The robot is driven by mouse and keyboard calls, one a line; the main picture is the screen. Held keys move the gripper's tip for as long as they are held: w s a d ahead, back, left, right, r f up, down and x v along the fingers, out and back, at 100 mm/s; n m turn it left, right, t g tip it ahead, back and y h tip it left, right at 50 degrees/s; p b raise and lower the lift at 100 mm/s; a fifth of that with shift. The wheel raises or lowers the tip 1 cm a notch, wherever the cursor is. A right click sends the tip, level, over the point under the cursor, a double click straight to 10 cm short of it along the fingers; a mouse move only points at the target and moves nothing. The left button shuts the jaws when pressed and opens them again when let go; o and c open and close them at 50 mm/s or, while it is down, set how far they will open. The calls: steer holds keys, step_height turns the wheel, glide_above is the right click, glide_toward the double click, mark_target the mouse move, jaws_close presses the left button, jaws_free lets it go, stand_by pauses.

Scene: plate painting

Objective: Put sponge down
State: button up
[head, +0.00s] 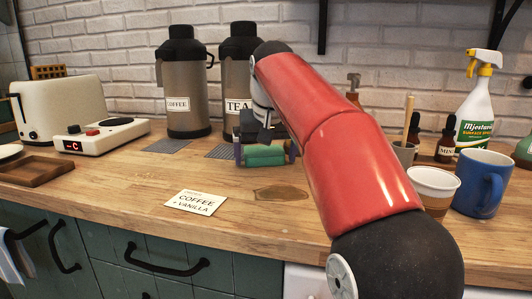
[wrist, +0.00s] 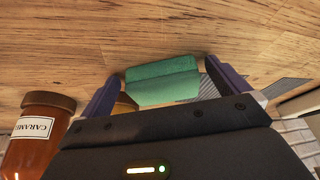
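A green sponge (head: 264,156) is near the back of the wooden counter, below the dark flasks. My gripper (head: 265,154) has a purple-blue finger at each end of it and is shut on it. In the wrist view the sponge (wrist: 162,80) spans the space between the two fingertips of my gripper (wrist: 160,82). Wood grain fills the view beyond it. I cannot tell whether the sponge touches the counter. My red arm reaches over from the right and hides part of the counter behind it.
The coffee flask (head: 186,85) and tea flask (head: 238,70) stand behind. A white cup (head: 434,185), blue mug (head: 483,183) and spray bottle (head: 478,105) stand right. A caramel bottle (wrist: 38,130) shows in the wrist view.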

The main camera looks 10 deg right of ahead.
steer(key=v, duration=1.2)
